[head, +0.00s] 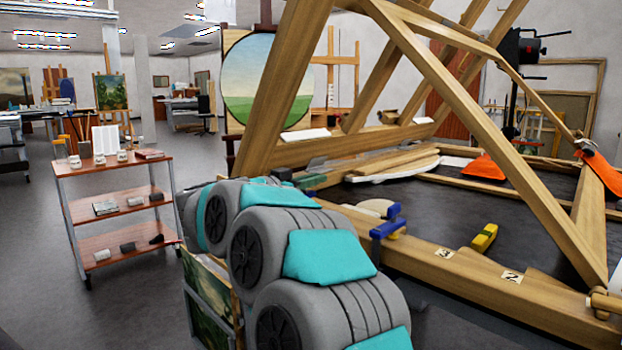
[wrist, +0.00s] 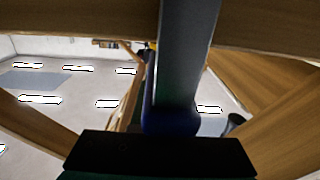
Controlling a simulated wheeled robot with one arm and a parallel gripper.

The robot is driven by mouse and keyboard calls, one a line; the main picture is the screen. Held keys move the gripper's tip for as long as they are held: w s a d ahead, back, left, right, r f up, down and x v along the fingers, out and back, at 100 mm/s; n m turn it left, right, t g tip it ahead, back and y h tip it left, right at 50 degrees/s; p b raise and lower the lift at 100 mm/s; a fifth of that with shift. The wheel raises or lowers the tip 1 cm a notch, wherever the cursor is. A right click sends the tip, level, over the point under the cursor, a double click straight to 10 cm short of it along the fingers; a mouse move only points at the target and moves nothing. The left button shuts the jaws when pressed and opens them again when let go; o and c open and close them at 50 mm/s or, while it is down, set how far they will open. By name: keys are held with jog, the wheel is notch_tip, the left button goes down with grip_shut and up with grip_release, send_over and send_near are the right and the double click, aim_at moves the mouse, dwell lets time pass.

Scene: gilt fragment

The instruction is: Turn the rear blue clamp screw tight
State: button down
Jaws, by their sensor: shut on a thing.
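In the wrist view, a blue clamp part (wrist: 170,122) stands at the middle, with a grey bar (wrist: 188,55) running up from it to a wooden beam. My gripper (wrist: 165,136) shows as a dark block at the bottom edge, right up against the blue part, and is shut on it. The fingertips and the exact grip are hidden. In the head view, a blue clamp (head: 388,222) sits on the front wooden beam, just right of my grey and teal arm. My arm hides my gripper there, and I cannot make out a second blue clamp.
A large wooden frame (head: 440,262) with slanting braces (head: 470,120) surrounds the work area. A yellow tool (head: 484,238) lies near the front beam.

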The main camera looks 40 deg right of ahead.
jog(key=m+g, duration=0.1)
jog(key=g, duration=0.1)
jog(key=m+g, duration=0.2)
jog(key=s+m+g, duration=0.1)
jog(key=g, duration=0.2)
jog(key=shift+m+y, duration=0.3)
jog(key=shift+y, duration=0.1)
jog(key=shift+s+a+m+g+y, duration=0.1)
jog(key=shift+s+m+g+y, duration=0.2)
jog(key=shift+m+g, duration=0.45)
jog(key=shift+s+a+m+g+y, duration=0.1)
jog(key=shift+m+g+y, duration=0.35)
jog(key=shift+g, duration=0.6)
jog(key=shift+s+a+m+g+y, duration=0.1)
jog(key=shift+s+m+g+y, duration=0.05)
jog(key=shift+m+g+y, duration=0.7)
jog(key=shift+s+a+m+g+y, duration=0.15)
jog(key=shift+m+g+y, duration=0.45)
jog(key=shift+g, duration=0.45)
jog(key=c, duration=0.9)
grip_release()
